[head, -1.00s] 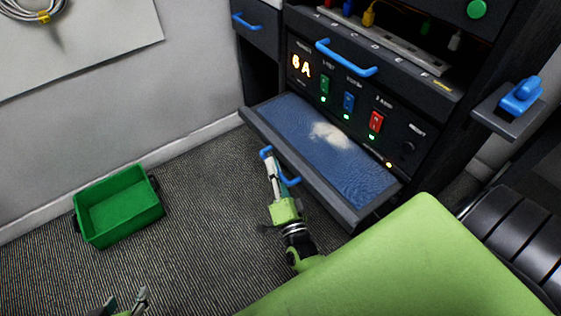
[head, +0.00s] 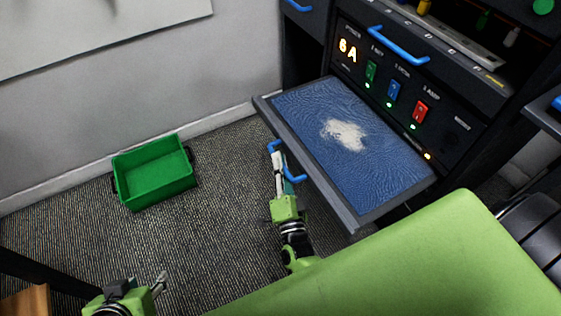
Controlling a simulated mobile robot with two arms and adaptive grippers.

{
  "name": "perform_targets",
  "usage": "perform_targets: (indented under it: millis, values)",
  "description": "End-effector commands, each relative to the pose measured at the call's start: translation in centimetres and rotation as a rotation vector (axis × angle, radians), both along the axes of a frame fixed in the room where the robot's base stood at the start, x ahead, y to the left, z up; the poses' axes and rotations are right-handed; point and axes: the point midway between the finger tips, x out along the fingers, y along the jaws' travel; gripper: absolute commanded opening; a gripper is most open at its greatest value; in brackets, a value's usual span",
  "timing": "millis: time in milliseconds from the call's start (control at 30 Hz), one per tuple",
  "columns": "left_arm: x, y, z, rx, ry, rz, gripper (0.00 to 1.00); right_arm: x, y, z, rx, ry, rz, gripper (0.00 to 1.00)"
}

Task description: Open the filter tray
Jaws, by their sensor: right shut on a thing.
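The filter tray (head: 384,190) is pulled well out of the dark cabinet. It holds a blue filter with a pale dust patch (head: 344,134) on it. My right gripper (head: 277,158) is shut on the tray's blue handle (head: 288,160) at the tray's front edge, and its fingers partly hide the handle. My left gripper (head: 160,284) is at the lower left, apart from the tray. Its fingers are small in the picture and their opening is unclear.
The cabinet panel (head: 395,88) above the tray has lit switches and another blue handle (head: 398,45). A green bin (head: 153,174) stands on the carpet by the wall. Clear carpet lies between the bin and the tray.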

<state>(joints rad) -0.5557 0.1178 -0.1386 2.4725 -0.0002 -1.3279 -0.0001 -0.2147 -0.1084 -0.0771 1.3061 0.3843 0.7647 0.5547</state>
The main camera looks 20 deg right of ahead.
Motion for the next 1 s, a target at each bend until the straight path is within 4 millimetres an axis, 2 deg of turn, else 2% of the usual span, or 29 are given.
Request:
perform_targets:
  millis: [33,67,100,400,500,667,1000]
  values:
    - [0.0,0.0,0.0,0.0,0.0,0.0,0.4,0.0,0.0,-0.1,0.001,0.001,0.001,0.18]
    - [0.0,0.0,0.0,0.0,0.0,0.0,0.4,0.0,0.0,-0.1,0.002,0.002,0.0,0.26]
    - [0.0,0.0,0.0,0.0,0.0,0.0,0.4,0.0,0.0,-0.1,0.001,0.001,0.001,0.28]
    - [-0.1,0.0,-0.1,0.0,0.002,0.001,0.4,-0.1,0.0,-0.1,0.0,0.001,-0.001,0.28]
    - [-0.1,0.0,-0.1,0.001,0.003,0.0,0.4,-0.6,0.1,-0.2,0.001,0.003,0.001,0.28]
    - [-0.1,0.0,-0.1,0.0,0.002,0.0,0.4,-3.1,0.7,-0.9,0.001,0.006,0.001,0.28]
    - [0.0,0.0,0.0,0.0,0.001,0.0,0.4,-9.5,2.4,-2.2,0.002,0.003,0.0,0.28]
